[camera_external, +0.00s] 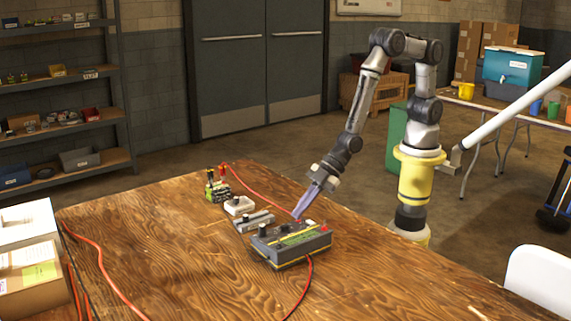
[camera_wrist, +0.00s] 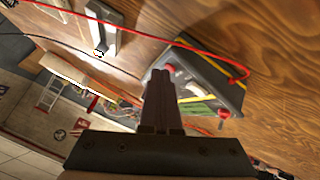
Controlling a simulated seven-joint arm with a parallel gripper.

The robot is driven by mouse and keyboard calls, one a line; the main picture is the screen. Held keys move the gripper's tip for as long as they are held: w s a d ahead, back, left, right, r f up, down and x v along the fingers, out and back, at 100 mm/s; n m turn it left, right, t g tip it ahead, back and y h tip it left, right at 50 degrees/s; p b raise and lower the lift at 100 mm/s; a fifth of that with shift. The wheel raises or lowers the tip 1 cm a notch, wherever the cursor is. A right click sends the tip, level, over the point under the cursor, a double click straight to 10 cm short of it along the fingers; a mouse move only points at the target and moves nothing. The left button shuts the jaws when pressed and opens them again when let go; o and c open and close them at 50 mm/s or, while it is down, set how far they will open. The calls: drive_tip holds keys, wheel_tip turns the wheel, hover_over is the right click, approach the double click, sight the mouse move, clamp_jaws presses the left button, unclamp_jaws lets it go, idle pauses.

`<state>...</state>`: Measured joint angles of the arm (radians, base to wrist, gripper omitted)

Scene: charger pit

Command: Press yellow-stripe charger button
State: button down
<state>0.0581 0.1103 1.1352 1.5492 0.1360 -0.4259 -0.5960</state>
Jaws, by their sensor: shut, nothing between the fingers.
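The yellow-stripe charger (camera_external: 290,246) is a dark grey box with yellow trim near the table's front middle, with a red cable. In the wrist view the charger (camera_wrist: 212,72) lies beyond and right of my fingers, with a red part (camera_wrist: 168,68) by the fingertips and another red part (camera_wrist: 223,113) at lower right. My gripper (camera_external: 298,213) is shut and empty, pointing down at the charger's far side. It shows in the wrist view too (camera_wrist: 161,73). I cannot tell whether the tips touch the charger.
A grey device (camera_external: 254,221), a white device (camera_external: 239,205) and a green-and-black device (camera_external: 217,190) stand in a row behind the charger. Red cables (camera_external: 262,190) cross the wooden table (camera_external: 160,240). Boxes (camera_external: 30,260) sit at the left edge. The table's front is mostly clear.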

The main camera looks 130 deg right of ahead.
drive_tip(key=shift+d+r, duration=0.2)
drive_tip(key=shift+r, duration=0.5)
drive_tip(key=r, duration=0.3)
drive_tip(key=d+r, duration=0.1)
drive_tip(key=r, duration=0.1)
drive_tip(key=shift+s, duration=0.1)
idle(0.4)
idle(0.4)
